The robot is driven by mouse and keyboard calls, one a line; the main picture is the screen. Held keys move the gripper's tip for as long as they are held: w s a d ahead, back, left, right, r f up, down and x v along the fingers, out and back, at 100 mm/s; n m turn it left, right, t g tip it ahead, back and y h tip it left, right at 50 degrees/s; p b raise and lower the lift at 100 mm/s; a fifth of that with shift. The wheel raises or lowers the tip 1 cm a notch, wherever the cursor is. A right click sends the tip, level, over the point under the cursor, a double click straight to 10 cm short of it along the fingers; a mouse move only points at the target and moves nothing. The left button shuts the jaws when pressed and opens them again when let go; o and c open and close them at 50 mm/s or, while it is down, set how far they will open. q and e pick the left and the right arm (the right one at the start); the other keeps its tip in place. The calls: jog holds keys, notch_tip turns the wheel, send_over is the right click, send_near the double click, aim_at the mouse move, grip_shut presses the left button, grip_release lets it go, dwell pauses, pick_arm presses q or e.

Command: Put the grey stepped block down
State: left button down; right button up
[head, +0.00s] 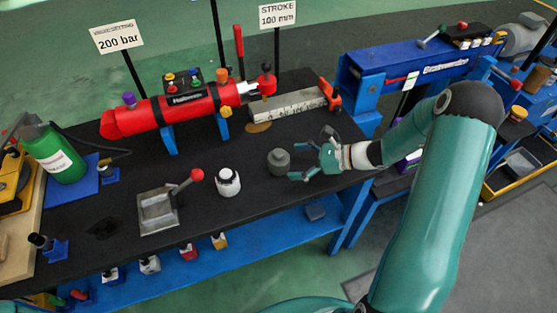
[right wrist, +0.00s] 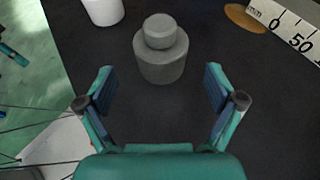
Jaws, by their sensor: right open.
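The grey stepped block (head: 278,161) stands upright on the black bench top (head: 120,222), a narrow cylinder on top of a wider one. In the right wrist view the block (right wrist: 161,50) stands just beyond my open fingertips, centred between them and apart from both. My right gripper (head: 303,162) is open and empty at the right of the block in the head view; it also shows in the right wrist view (right wrist: 160,90). My left gripper does not show clearly in either view.
A white stepped block (head: 228,182) stands left of the grey one. A grey tray with a red-knobbed lever (head: 160,210) lies further left. Behind stand a red cylinder (head: 150,117) and a scale bar (head: 288,104). The bench's front edge is close.

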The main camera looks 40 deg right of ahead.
aim_at(279, 162)
jog(key=shift+p+x, duration=0.7)
jog(key=shift+x, duration=2)
jog(key=shift+d, duration=0.1)
jog(key=shift+c, duration=0.3)
jog(key=c, duration=1.3)
